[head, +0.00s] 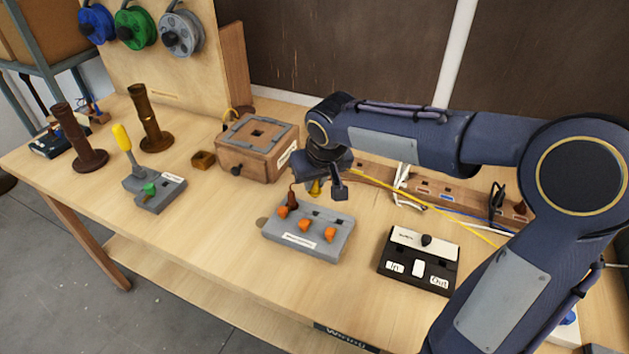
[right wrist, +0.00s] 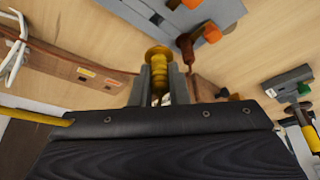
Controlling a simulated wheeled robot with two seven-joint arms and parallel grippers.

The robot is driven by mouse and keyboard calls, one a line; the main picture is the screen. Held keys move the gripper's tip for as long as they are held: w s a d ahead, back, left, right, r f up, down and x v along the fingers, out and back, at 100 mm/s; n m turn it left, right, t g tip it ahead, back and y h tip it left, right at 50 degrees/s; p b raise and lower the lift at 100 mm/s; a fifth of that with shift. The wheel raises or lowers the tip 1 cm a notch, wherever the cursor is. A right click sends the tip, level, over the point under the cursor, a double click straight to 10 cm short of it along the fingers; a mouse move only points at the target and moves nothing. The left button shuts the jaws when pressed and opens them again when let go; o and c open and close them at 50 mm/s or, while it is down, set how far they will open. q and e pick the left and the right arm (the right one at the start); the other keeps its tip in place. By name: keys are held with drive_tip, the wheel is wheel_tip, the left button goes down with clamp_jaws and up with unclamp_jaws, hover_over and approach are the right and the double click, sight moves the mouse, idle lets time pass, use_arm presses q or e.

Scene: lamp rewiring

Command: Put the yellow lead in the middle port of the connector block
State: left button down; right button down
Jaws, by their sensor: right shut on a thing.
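The grey connector block (head: 322,247) lies on the bench at the centre of the head view, with three orange levers along it. A brown lead (head: 292,198) stands in its left port; it also shows in the right wrist view (right wrist: 187,47). My right gripper (head: 322,188) is shut on the yellow plug of the yellow lead (right wrist: 158,58), held near the block's back edge. In the head view the gripper mostly hides the plug, so I cannot tell its exact height. The yellow cable (head: 395,197) trails right. My left gripper is not in view.
A wooden box (head: 245,160) stands behind the block to the left. A black-and-white switch unit (head: 420,262) lies to its right. A wooden strip (head: 435,192) with cables runs behind. A grey unit with a yellow-handled lever (head: 150,190) stands left. The bench front is clear.

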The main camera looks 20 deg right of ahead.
sight(317, 189)
drive_tip(key=shift+w, duration=0.15)
drive_tip(key=shift+f+b, duration=1.7)
drive_tip(key=shift+f, duration=0.4)
drive_tip(key=shift+f+b, duration=0.85)
drive_tip(key=shift+f, duration=0.15)
drive_tip(key=shift+f+b, duration=0.5)
drive_tip(key=shift+b, duration=0.05)
drive_tip(key=c, duration=1.3)
unclamp_jaws()
drive_tip(key=shift+r, duration=0.1)
